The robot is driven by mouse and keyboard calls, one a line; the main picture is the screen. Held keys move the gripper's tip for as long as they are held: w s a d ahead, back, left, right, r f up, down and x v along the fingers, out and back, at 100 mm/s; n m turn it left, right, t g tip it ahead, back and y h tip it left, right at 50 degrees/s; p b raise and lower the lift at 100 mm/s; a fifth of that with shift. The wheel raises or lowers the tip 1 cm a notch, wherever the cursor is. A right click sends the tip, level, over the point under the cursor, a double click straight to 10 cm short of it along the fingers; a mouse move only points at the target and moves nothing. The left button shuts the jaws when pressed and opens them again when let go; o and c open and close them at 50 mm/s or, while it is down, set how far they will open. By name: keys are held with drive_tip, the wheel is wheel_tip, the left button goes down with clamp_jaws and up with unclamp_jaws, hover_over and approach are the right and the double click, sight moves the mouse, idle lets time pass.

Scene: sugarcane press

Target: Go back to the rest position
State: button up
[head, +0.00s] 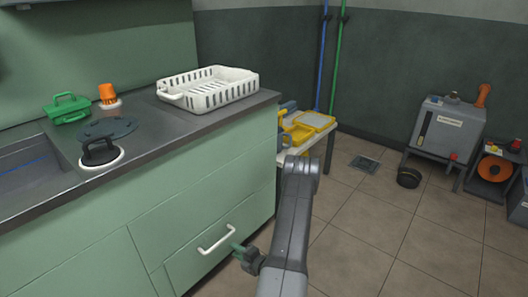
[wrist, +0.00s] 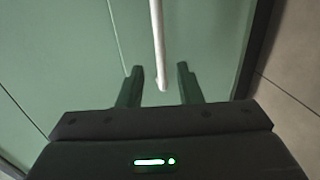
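My gripper (head: 237,246) is low in front of the green cabinet, close to the white bar handle (head: 217,238) of its lower front panel. In the wrist view my gripper (wrist: 158,84) shows two green fingers spread apart. The lower end of the white handle (wrist: 158,45) shows between and beyond the fingertips, with gaps on both sides. I cannot tell how far the handle is from the fingers in depth. The panel behind the handle looks closed, flush with the cabinet front.
A small table with yellow trays (head: 300,131) stands past the cabinet. A grey machine (head: 447,127) and a black bowl (head: 409,178) are right. Tiled floor is open.

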sight(220, 241)
drive_tip(key=b+x, duration=0.2)
drive_tip(key=x, duration=0.8)
drive_tip(key=shift+w+a, duration=0.1)
drive_tip(key=shift+a, duration=0.05)
drive_tip(key=shift+v, duration=0.8)
drive_tip(key=shift+f, duration=0.15)
